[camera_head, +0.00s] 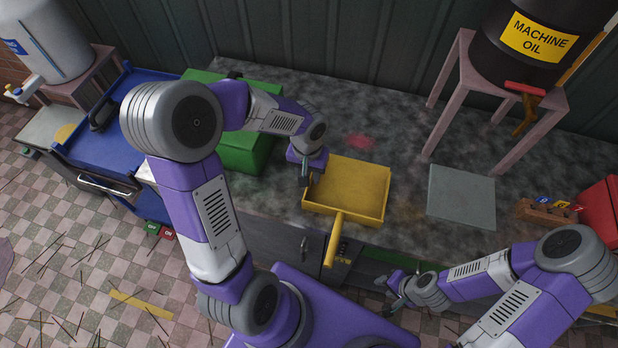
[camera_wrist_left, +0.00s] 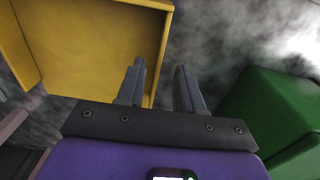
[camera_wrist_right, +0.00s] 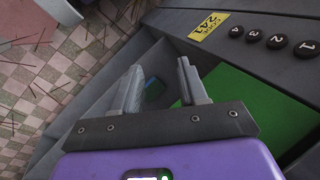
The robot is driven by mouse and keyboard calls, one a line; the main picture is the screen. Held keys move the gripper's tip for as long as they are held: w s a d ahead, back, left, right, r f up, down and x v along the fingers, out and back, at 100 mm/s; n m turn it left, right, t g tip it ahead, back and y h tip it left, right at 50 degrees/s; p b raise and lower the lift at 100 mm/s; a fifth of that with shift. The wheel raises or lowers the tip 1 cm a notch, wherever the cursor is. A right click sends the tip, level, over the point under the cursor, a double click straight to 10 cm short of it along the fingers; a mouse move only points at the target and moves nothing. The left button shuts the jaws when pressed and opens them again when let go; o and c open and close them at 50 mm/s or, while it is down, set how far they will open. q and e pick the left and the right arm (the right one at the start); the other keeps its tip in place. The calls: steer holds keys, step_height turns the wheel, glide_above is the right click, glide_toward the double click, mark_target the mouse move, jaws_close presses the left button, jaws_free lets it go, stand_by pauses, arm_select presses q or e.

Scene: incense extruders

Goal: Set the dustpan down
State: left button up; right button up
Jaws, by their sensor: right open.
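The yellow dustpan (camera_head: 349,186) lies on the dark mottled worktop, its handle (camera_head: 334,243) pointing toward me past the front edge. I cannot tell whether its whole base touches the surface. My left gripper (camera_head: 305,172) is at the dustpan's left side wall. In the left wrist view its fingers (camera_wrist_left: 158,88) stand apart, one over the pan (camera_wrist_left: 85,45) and one outside, with the wall's edge between them and a gap visible. My right gripper (camera_head: 392,298) is open and empty, low in front of the worktop, above an open drawer (camera_wrist_right: 150,55) with a green inside.
A green box (camera_head: 245,150) stands left of the dustpan. A grey slab (camera_head: 461,195), a wooden block (camera_head: 545,212) and a red object (camera_head: 603,205) lie to the right. A stand (camera_head: 545,125) holds the machine oil drum (camera_head: 530,45). Sticks litter the floor (camera_head: 50,260).

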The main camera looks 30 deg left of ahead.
arm_select(q)
step_height(320, 180, up, 7)
steer(key=p, duration=0.1)
arm_select(e)
steer(key=shift+r, duration=0.8)
